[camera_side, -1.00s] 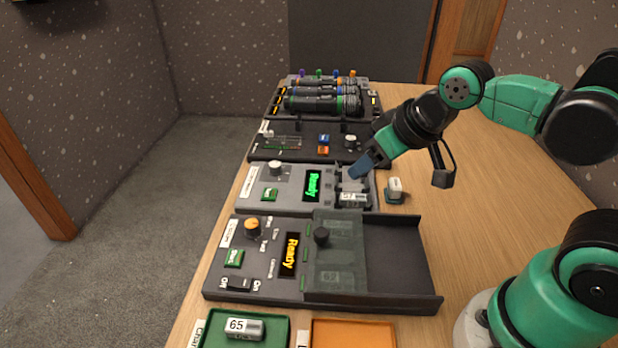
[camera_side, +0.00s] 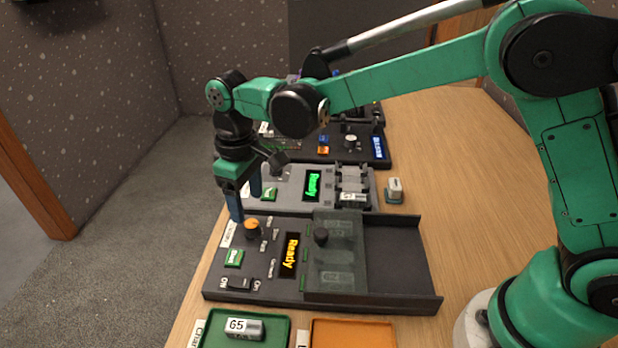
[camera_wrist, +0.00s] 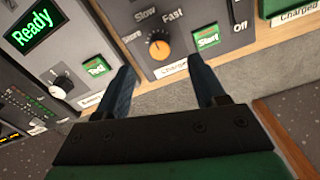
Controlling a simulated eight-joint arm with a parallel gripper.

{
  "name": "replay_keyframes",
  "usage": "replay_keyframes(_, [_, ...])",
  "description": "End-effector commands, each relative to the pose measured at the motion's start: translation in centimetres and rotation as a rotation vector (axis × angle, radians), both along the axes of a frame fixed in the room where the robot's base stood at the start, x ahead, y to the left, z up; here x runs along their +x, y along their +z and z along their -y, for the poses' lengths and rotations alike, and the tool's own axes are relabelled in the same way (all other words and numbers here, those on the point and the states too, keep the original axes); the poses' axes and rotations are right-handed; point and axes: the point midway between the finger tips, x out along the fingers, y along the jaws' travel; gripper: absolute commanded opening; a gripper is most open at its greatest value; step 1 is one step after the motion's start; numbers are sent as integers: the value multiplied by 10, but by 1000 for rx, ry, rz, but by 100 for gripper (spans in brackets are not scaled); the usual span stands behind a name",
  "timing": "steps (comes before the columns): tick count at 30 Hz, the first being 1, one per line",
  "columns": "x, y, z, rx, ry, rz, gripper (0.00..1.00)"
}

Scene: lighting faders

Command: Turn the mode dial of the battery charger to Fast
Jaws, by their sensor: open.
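The battery charger (camera_side: 215,284) is the dark panel with an amber "Ready" display (camera_side: 289,254) and a green Start button (camera_side: 234,258). Its mode dial is an orange knob (camera_side: 252,227), which also shows in the wrist view (camera_wrist: 160,50). Labels Store, Slow and Fast stand around the dial. I cannot tell for certain which label its pointer faces. My gripper (camera_side: 246,206) points down above the panel's far left end, near the dial. In the wrist view my gripper (camera_wrist: 164,85) is open and empty, its blue fingers on either side of the dial's line, apart from it.
A grey tester with a green "Ready" display (camera_side: 313,184) lies just behind the charger. A translucent cover (camera_side: 338,262) lies over the charger's right part. A green tray (camera_side: 270,342) with a battery (camera_side: 245,328) and an orange tray (camera_side: 352,335) stand in front.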

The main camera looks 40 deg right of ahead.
Motion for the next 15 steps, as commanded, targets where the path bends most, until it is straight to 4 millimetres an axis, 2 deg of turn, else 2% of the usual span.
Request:
replay_keyframes(9, [0, -42, 0, 0, -1, 1, 64])
replay_keyframes(15, [0, -50, 0, 1, -2, 2, 64])
